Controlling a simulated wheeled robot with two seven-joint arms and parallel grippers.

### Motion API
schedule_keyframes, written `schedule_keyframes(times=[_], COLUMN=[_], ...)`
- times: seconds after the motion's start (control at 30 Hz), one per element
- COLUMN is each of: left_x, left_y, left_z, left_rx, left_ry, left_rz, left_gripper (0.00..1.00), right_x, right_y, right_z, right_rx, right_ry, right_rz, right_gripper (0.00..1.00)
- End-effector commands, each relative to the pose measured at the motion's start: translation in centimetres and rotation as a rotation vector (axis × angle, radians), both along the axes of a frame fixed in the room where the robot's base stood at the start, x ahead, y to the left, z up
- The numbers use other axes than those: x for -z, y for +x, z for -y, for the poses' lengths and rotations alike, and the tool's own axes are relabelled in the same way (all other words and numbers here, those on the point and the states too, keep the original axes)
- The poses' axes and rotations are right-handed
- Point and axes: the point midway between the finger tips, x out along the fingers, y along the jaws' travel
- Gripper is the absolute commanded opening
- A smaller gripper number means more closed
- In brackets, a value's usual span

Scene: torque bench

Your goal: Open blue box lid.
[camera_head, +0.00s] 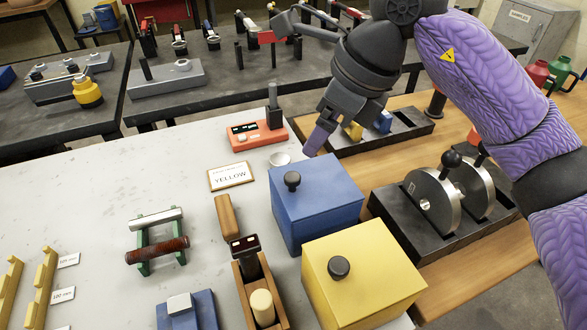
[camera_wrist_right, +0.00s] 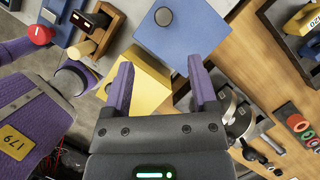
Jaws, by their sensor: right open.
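The blue box (camera_head: 318,207) stands on the grey tabletop, with its flat lid on and shut. A dark round knob (camera_head: 292,181) sits on the lid. In the right wrist view the blue box (camera_wrist_right: 185,40) and its knob (camera_wrist_right: 163,16) lie beyond my fingertips. My right gripper (camera_head: 322,138) hangs over the far edge of the blue box, apart from the knob. Its two purple fingers are spread and empty in the right wrist view (camera_wrist_right: 160,75).
A yellow box (camera_head: 365,270) with a dark knob stands right beside the blue box, in front. A "YELLOW" card (camera_head: 231,174) and a wooden block (camera_head: 226,217) lie to the left. A black stand with metal discs (camera_head: 440,205) stands to the right.

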Motion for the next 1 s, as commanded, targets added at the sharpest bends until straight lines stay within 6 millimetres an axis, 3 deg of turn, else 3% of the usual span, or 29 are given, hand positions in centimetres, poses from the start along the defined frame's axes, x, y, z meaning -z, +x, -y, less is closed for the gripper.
schedule_keyframes(times=[0.03,0.17,0.53,0.9,1.0], left_x=[0.9,1.3,3.0,3.1,3.2], left_y=[-0.5,-0.7,-1.8,-1.6,-1.4], left_z=[-0.2,-0.6,-1.6,-1.7,-1.7], left_rx=[0.001,0.003,0.004,0.000,0.000], left_ry=[0.002,0.010,0.027,0.029,0.029], left_rz=[-0.010,-0.015,-0.042,-0.040,-0.037], left_gripper=[0.59,0.59,0.59,0.59,0.59], right_x=[1.1,2.1,9.3,10.2,10.2], right_y=[0.1,0.2,1.5,1.8,1.8], right_z=[0.0,-0.3,-3.0,-3.4,-3.4], right_rx=[0.001,0.000,-0.002,-0.001,-0.001], right_ry=[0.000,-0.001,0.002,0.002,0.002], right_rz=[-0.004,-0.007,-0.008,-0.004,-0.004], right_gripper=[0.74,0.74,0.74,0.74,0.53])
